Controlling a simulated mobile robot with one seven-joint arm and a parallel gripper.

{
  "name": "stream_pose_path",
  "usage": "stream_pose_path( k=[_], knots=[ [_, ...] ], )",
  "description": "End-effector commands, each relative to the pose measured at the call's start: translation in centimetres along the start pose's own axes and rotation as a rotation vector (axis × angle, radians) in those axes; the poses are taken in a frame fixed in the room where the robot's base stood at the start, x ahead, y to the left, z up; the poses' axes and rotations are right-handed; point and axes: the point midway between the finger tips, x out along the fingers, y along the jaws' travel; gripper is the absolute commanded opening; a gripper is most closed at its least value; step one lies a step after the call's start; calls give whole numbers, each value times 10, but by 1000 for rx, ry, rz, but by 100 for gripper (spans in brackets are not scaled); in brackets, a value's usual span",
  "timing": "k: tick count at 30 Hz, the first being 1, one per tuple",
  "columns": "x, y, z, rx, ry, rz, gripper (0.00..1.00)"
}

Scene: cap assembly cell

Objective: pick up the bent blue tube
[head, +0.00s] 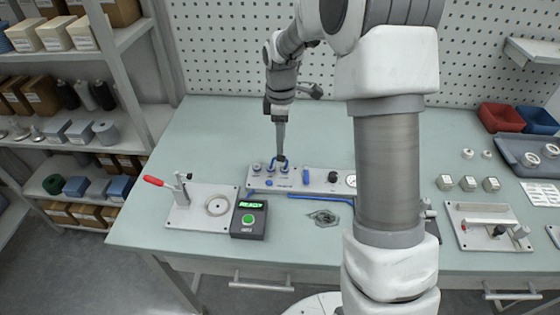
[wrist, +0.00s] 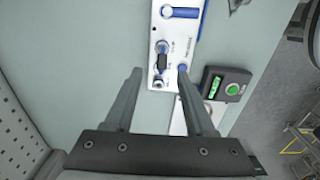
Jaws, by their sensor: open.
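A long thin blue tube (head: 320,199) lies on the table along the front of the white panel (head: 325,188) in the head view; its bend is hard to make out. Small blue curved parts (head: 272,163) stand at the panel's back left, too small to tell clearly. My gripper (head: 281,157) points down over the panel's left part. In the wrist view my gripper (wrist: 160,73) is open, its fingers apart with nothing held. Between and beyond the fingertips the panel (wrist: 172,42) shows a small dark part (wrist: 162,62) amid blue-ringed fittings.
A dark box with a green READY display (head: 249,216) stands in front of the panel. A plate with a red-handled clamp (head: 200,205) is left of it. A grey-green coil (head: 323,217) lies in front.

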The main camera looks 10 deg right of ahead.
Motion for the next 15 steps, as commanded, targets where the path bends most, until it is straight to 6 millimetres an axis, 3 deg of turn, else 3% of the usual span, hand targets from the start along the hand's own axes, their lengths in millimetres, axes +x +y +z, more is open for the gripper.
stream_pose_path(
  k=[3, 10, 15],
  knots=[
    [19, -1, 0, 0, -1, -3, 55],
    [34, -1, -1, 1, -1, -2, 55],
    [60, -4, -4, -1, -1, -5, 55]
  ],
)
